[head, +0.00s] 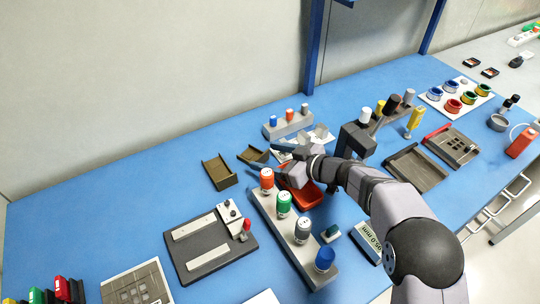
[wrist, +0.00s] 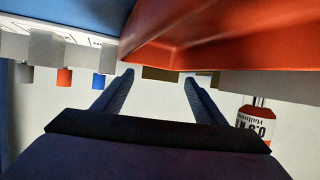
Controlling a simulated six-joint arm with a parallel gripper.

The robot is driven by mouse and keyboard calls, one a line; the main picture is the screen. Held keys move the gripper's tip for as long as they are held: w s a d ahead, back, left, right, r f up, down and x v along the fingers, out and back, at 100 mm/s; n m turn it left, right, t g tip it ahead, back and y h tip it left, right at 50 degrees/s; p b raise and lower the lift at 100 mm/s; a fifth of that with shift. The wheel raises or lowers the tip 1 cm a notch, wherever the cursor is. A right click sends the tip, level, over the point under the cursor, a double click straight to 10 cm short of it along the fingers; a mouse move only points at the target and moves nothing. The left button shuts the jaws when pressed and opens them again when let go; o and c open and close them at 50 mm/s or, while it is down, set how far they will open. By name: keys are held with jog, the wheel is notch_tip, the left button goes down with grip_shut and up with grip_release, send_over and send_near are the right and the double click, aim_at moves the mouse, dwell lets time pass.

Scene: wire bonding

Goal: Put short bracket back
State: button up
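The short bracket (head: 252,155) is a small brown channel-shaped piece on the blue table, beside a larger brown bracket (head: 219,173). My gripper (head: 271,156) is low over the table to its right, with its fingers spread and pointing left toward the short bracket. In the wrist view a brown piece, apparently the short bracket (wrist: 161,74), shows between and beyond the open fingertips (wrist: 158,76). Small gaps show on both sides of it. I cannot tell whether it lies partly between the fingers.
A red tray (head: 300,194) lies under my gripper, and it fills the upper right of the wrist view (wrist: 220,30). A grey rack (head: 295,244) of bottles stands in front. A second bottle rack (head: 288,126) stands behind. Table at left of the brackets is clear.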

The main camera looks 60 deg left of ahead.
jog(key=shift+r, duration=0.1)
jog(key=shift+d+r, duration=0.1)
jog(key=b+v, duration=0.1)
jog(key=v, duration=1)
jog(key=shift+w+d+r, duration=0.15)
jog(key=shift+w+d, duration=0.05)
jog(key=shift+d, duration=0.1)
